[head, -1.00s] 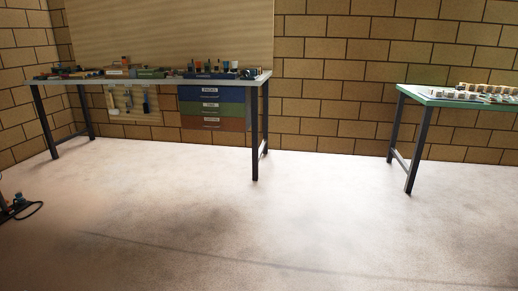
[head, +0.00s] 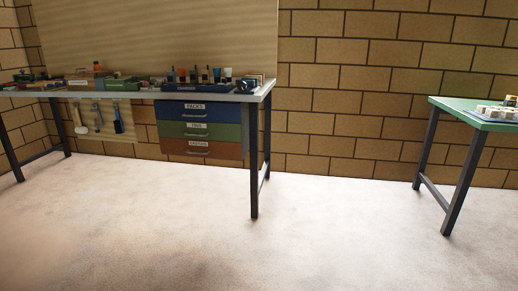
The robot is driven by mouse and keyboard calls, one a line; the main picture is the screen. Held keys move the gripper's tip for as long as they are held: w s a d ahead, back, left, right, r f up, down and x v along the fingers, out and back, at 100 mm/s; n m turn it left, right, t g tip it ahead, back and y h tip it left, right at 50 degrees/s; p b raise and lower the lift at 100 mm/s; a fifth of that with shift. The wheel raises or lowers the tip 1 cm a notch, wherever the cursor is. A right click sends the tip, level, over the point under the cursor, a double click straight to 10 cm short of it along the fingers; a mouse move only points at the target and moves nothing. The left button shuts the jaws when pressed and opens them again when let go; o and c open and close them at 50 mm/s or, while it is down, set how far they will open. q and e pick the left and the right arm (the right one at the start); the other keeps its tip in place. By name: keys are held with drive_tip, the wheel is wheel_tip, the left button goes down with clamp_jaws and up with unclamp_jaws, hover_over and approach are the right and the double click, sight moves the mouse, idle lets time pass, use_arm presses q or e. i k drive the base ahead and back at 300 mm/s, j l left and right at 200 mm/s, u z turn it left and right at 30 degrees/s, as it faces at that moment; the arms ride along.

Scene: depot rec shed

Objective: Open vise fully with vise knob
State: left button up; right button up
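A workbench (head: 140,93) stands against the back wall at the left of the head view, with small tools and boxes on it. A dark item with a metallic face (head: 251,83) sits at the bench's right end; it is too small to tell whether it is the vise. I cannot make out the vise knob. Neither of my grippers shows in the head view.
Under the bench hang tools (head: 98,118) and blue, green and brown drawers (head: 199,131). A green-topped table (head: 452,105) stands at the right, with pale blocks (head: 496,112) on it. The floor (head: 330,235) between and ahead is clear.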

sight(242, 85)
drive_tip(key=i+l+u, duration=0.1)
drive_tip(key=i, duration=0.65)
drive_tip(key=i+l+u, duration=0.15)
drive_tip(key=i, duration=0.6)
